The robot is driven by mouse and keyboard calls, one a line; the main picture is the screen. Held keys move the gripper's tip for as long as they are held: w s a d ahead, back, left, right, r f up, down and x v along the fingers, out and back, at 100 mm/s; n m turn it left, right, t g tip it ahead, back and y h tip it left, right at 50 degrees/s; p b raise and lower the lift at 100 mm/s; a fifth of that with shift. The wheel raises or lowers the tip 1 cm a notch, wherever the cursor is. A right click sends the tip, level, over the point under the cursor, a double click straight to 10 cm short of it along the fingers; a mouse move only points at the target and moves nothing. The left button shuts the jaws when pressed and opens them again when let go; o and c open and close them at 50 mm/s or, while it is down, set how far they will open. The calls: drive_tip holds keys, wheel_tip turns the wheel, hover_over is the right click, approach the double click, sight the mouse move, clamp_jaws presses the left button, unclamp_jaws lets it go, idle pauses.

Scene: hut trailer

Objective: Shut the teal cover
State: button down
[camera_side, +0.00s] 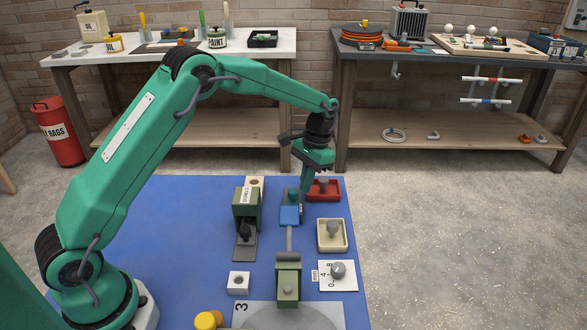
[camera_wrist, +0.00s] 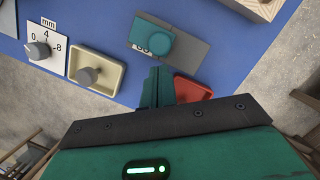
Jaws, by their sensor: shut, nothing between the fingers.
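The teal cover (camera_wrist: 153,40) shows in the wrist view on a grey plate (camera_wrist: 192,50), with part of a white label beside it. In the side view a small blue-teal piece (camera_side: 290,215) stands at the near end of that plate; I cannot tell how far the cover is open. My gripper (camera_side: 304,190) points down just right of the plate's far end, beside the red tray (camera_side: 323,193). Its fingers (camera_wrist: 158,88) are shut and empty, apparently apart from the cover. In the wrist view they partly hide the red tray (camera_wrist: 190,90).
A cream tray with a knob (camera_side: 332,236) and a dial plate (camera_side: 338,275) lie to the right on the blue mat (camera_side: 170,230). A dark green unit (camera_side: 245,215) stands to the left. A green box (camera_side: 288,280) with a rod is nearer. The mat's left part is clear.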

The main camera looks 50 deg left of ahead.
drive_tip(key=shift+w+d, duration=0.2)
drive_tip(key=shift+w, duration=1.1)
drive_tip(key=shift+w+r, duration=0.15)
drive_tip(key=shift+w, duration=0.15)
drive_tip(key=v, duration=0.9)
drive_tip(key=shift+d+r, duration=0.25)
drive_tip(key=shift+r, duration=0.15)
